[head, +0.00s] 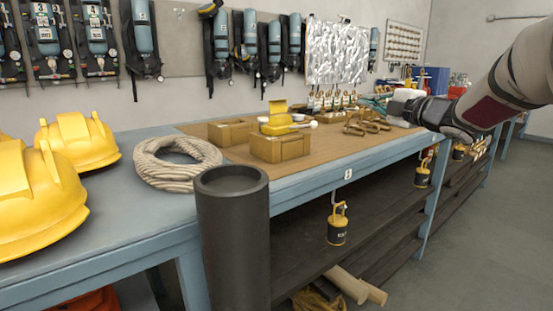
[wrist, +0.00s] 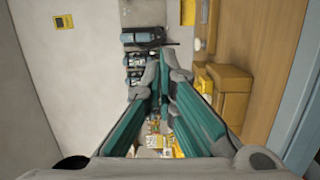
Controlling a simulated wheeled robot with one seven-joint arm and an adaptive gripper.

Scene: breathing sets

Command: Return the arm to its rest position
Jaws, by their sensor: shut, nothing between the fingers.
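My arm (head: 500,85) reaches in from the right edge of the head view, over the far right part of the workbench. My gripper (head: 378,98) is at its end, pointing left above the bench, small and partly hidden by the wrist. In the wrist view the two teal fingers of my gripper (wrist: 164,62) come together at their tips, with nothing between them.
A dark cylinder (head: 233,240) stands in front. Breathing sets (head: 142,40) hang on the wall. Floor (head: 475,230) at right is clear.

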